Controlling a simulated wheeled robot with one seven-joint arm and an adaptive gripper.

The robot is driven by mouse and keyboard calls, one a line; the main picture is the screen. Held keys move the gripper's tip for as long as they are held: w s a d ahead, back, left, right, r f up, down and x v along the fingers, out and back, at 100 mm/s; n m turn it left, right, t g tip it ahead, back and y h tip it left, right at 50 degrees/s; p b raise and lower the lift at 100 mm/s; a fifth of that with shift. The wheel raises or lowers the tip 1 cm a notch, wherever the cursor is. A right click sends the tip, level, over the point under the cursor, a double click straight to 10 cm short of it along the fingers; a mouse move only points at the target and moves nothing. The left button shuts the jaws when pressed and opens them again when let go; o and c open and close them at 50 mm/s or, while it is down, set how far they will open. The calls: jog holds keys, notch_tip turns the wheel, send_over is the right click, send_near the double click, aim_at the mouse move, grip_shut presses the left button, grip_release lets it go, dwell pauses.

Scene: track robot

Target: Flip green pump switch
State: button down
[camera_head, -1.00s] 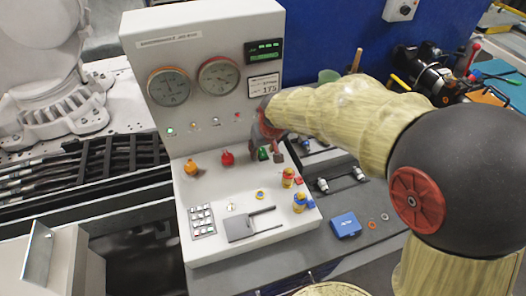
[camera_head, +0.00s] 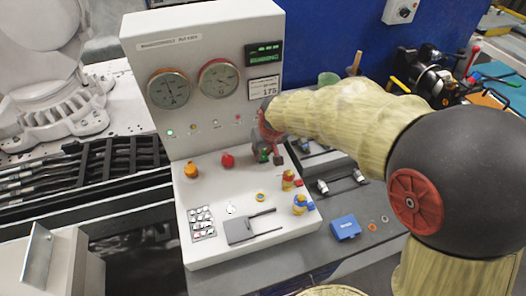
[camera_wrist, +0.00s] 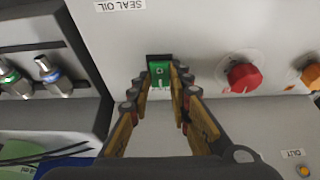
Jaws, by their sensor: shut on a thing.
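The green pump switch (camera_wrist: 160,72) sits in a dark square opening in the white panel, at the upper middle of the wrist view. My gripper (camera_wrist: 163,82) has one finger on each side of the green switch, with the tips close against it. It is shut on the switch. In the head view my gripper (camera_head: 268,153) points down at the right part of the sloping console. I cannot tell which way the switch is set.
A red knob (camera_wrist: 244,77) and an orange knob (camera_wrist: 311,76) stand to the right of my gripper in the wrist view. Metal fittings (camera_wrist: 50,74) are at the left. In the head view, gauges (camera_head: 219,78) rise behind, and a blue box (camera_head: 345,226) lies beside the console.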

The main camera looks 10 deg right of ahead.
jog(key=shift+r+p, duration=0.1)
jog(key=shift+p, duration=0.55)
jog(key=shift+w+r+g+p, duration=0.15)
jog(key=shift+g+p, duration=0.35)
jog(key=shift+p, duration=0.65)
jog(key=shift+w+g+p, duration=0.15)
jog(key=shift+g+p, duration=0.15)
jog(key=shift+p, duration=0.6)
jog(key=shift+a+h, duration=0.1)
jog(key=shift+h, duration=0.2)
jog(key=shift+p, duration=0.35)
jog(key=shift+f, duration=0.2)
jog(key=c, duration=1.7)
grip_release()
jog(key=shift+o, duration=0.3)
jog(key=shift+r, duration=0.1)
